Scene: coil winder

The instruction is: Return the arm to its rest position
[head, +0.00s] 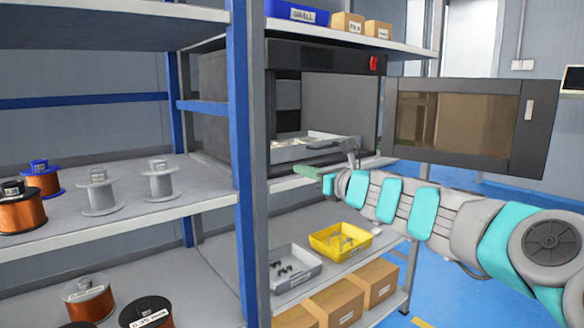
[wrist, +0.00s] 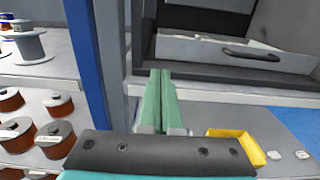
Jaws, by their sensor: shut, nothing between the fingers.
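My arm reaches in from the right in the head view. My gripper (head: 308,171) has green fingers and is in front of the open winder cabinet, near the front edge of its shelf. In the wrist view my gripper (wrist: 160,75) is shut with its two green fingers together and nothing between them. The fingertips appear just in front of the shelf edge below the grey tray (wrist: 215,52). In the head view my wrist covers part of the shelf edge.
The cabinet (head: 385,75) has its door (head: 525,150) swung open to the right, above my arm. A blue post (head: 242,120) stands left of my gripper. Spools (head: 100,195) fill the left shelves. A yellow bin (head: 322,246) and grey bin (head: 305,278) sit below. Blue floor shows at right.

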